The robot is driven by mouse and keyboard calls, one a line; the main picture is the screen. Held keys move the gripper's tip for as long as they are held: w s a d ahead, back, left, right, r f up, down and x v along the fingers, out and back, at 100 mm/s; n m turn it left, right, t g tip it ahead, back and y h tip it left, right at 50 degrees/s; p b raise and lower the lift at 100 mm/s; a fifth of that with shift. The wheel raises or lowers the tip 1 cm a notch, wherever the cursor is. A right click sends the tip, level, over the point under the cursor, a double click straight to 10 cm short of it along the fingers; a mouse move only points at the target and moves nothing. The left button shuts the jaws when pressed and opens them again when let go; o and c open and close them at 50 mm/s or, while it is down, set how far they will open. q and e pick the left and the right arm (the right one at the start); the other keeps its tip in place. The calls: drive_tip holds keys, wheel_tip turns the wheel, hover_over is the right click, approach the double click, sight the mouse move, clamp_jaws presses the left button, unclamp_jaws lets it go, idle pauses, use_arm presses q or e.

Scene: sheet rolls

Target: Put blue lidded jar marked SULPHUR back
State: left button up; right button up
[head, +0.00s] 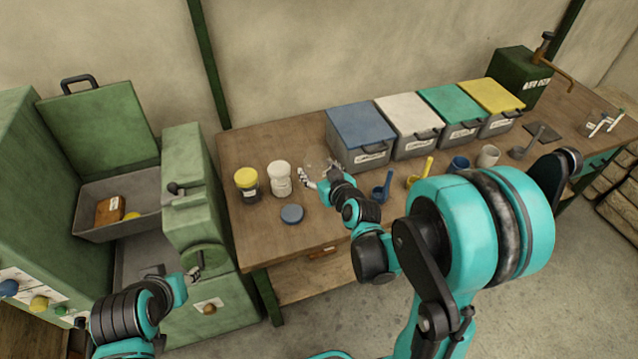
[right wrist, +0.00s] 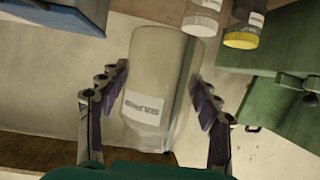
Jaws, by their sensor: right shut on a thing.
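My right gripper (head: 315,178) is shut on a clear jar (head: 316,163) above the bench, just right of the white-lidded jar. In the right wrist view the jar (right wrist: 158,75) sits between the two fingers (right wrist: 158,100). Its white label reads SULPHUR, partly blurred. No lid shows on it.
A yellow-lidded jar (head: 247,183) and a white-lidded jar (head: 280,177) stand on the bench (head: 255,230). Behind are blue (head: 360,125), white (head: 408,115), green and yellow bins. Scoops and cups (head: 459,163) stand at the right. The green cabinet (head: 190,190) is at left.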

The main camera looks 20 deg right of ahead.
use_arm(q)
drive_tip(key=o, duration=0.5)
drive_tip(key=f+b, duration=0.2)
drive_tip(key=f, duration=0.1)
drive_tip(key=f+b, duration=0.1)
drive_tip(key=shift+w+d+f+b, duration=0.1)
drive_tip(key=shift+d+f+b, duration=0.1)
drive_tip(key=shift+d+b, duration=0.15)
drive_tip(key=shift+c, duration=0.2)
use_arm(e)
drive_tip(key=w+d+f+m+h, duration=0.1)
drive_tip(key=w+d+f, duration=0.1)
drive_tip(key=d+f, duration=0.25)
drive_tip(key=shift+m+h, duration=0.3)
drive_tip(key=shift+h, duration=0.1)
drive_tip(key=w+f+b, duration=0.2)
drive_tip(key=w+f, duration=0.1)
drive_tip(key=w, duration=0.1)
drive_tip(key=w+a+f+b, duration=0.1)
drive_tip(key=w+f+b, duration=0.1)
drive_tip(key=w, duration=0.2)
drive_tip(key=w+a+f+b, duration=0.1)
drive_tip(key=w+f+b, duration=0.1)
drive_tip(key=w+f, duration=0.1)
drive_tip(key=shift+x, duration=0.9)
wheel_tip(320, 180, down, 4)
drive_tip(key=shift+f+b, duration=0.1)
drive_tip(key=shift+b, duration=1)
use_arm(q)
wheel_tip(320, 180, down, 8)
